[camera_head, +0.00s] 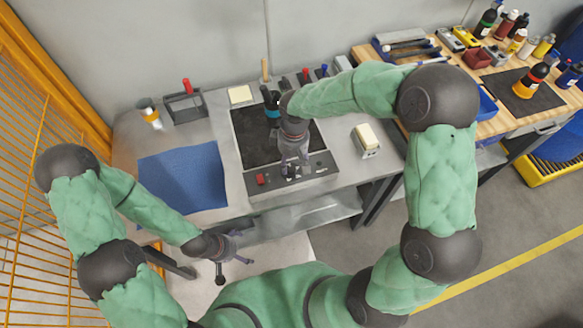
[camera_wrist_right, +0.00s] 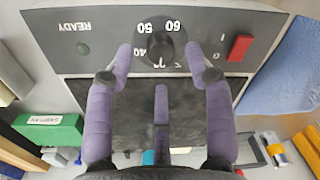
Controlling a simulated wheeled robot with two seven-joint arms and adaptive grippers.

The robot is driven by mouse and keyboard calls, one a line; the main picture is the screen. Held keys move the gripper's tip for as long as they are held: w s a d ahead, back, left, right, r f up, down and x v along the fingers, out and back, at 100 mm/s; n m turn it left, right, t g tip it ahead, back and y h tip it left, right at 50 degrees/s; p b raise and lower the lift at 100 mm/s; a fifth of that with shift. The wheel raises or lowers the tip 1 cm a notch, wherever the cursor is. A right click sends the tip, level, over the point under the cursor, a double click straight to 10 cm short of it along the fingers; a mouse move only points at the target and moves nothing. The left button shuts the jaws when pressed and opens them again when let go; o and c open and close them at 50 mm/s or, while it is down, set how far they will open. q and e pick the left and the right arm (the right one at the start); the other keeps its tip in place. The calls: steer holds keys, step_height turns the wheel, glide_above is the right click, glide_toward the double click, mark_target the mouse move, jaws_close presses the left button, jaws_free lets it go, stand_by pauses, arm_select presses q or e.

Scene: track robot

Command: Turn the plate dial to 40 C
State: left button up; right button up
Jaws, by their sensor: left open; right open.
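The hot plate has a black top (camera_head: 250,145) and a grey front panel (camera_head: 318,168). In the right wrist view the panel appears upside down, with a dark round dial (camera_wrist_right: 165,48) amid printed numbers; 40, 50 and 60 can be read, others are covered. My right gripper (camera_head: 293,170) is over the panel, fingers down. In the wrist view its open purple fingers (camera_wrist_right: 160,55) stand on both sides of the dial; contact cannot be told. My left gripper (camera_head: 238,254) is open and empty, low in front of the bench.
A blue mat (camera_head: 185,178) lies left of the plate, and a white-topped box (camera_head: 366,138) stands right. A wooden bench with bottles (camera_head: 530,80) is further right.

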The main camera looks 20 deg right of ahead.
mark_target(292, 169)
steer(key=shift+f+b, duration=0.35)
steer(key=shift+f, duration=1.25)
jaws_close()
steer(key=shift+m, duration=0.4)
steer(key=m, duration=0.2)
steer(key=shift+m, duration=0.4)
steer(key=m+b, duration=0.1)
steer(key=m, duration=0.2)
steer(key=shift+s+f+m, duration=0.1)
steer(key=shift+m, duration=0.2)
steer(key=m+b, duration=0.1)
steer(key=m, duration=0.5)
steer(key=shift+a+m+t+b, duration=0.1)
steer(key=shift+m+t+b, duration=0.2)
steer(key=shift+b, duration=0.1)
steer(key=shift+s, duration=0.1)
